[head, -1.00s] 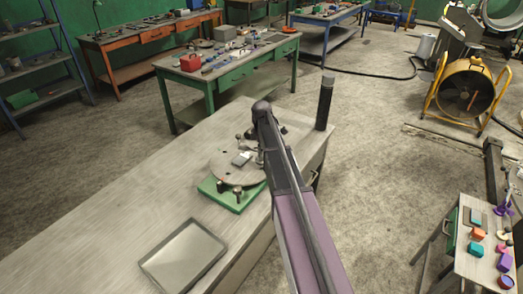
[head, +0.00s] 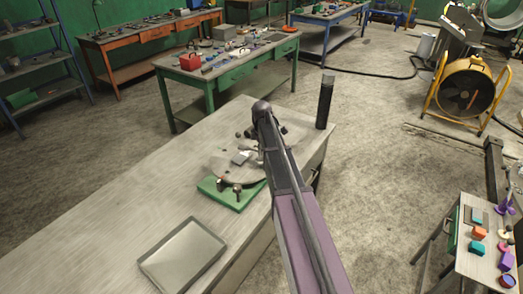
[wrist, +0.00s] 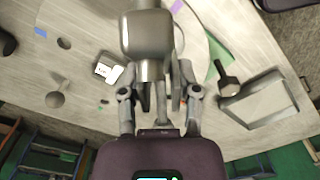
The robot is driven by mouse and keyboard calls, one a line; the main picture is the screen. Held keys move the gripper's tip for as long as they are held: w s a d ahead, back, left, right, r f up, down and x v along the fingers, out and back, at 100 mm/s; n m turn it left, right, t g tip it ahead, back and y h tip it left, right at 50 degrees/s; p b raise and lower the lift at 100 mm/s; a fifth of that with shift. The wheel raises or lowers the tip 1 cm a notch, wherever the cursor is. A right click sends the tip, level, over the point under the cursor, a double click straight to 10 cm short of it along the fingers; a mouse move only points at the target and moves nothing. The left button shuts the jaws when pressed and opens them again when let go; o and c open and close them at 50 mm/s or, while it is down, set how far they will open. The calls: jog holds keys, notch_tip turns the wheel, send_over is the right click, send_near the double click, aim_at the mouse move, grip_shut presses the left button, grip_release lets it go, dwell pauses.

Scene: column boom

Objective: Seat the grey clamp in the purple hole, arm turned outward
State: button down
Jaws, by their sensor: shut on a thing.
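The grey clamp (wrist: 148,35) appears as a thick grey cylinder close to the camera in the wrist view. My gripper (wrist: 160,98) is shut on it; the fingers partly hide the grip. I cannot tell which way the clamp's arm points.
A white block (wrist: 108,70) lies on the disc. A shallow grey tray (head: 183,256) lies on the bench nearer me. A black cylinder (head: 325,102) stands at the bench's far corner. The bench's left is clear.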

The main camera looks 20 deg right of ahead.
jog(key=shift+f+b, duration=1.85)
jog(key=c, duration=0.6)
grip_release()
jog(key=shift+r, duration=0.1)
jog(key=shift+r, duration=0.1)
jog(key=shift+r+p, duration=3.65)
jog(key=shift+p, duration=0.2)
